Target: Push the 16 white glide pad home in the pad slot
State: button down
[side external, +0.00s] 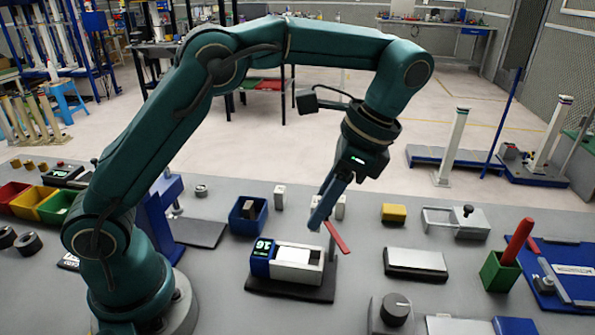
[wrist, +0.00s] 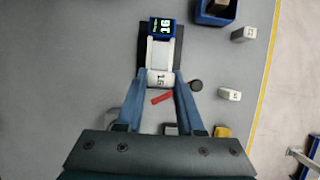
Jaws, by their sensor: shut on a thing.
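In the wrist view the blue block (wrist: 161,27) is at the far end of the white housing (wrist: 161,50). My gripper (side external: 317,222) reaches down over the housing's right end in the side view. In the wrist view my gripper (wrist: 160,76) has its fingers on both sides of the marked white glide pad (wrist: 160,79), shut on it. The pad's contact with the slot is unclear; the fingers hide it in the side view.
A red lever-like piece (side external: 337,237) stands close to the housing's right end, near my fingers. Several small white blocks, one at the back (side external: 280,197), and a blue bin (side external: 248,217) stand behind. A silver block (side external: 416,262) lies to the right. Bench in front is partly clear.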

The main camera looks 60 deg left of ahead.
jog(key=shift+f, duration=2.9)
jog(key=shift+f, duration=1.15)
jog(key=shift+c, duration=2.2)
grip_release()
jog(key=shift+v, duration=2.5)
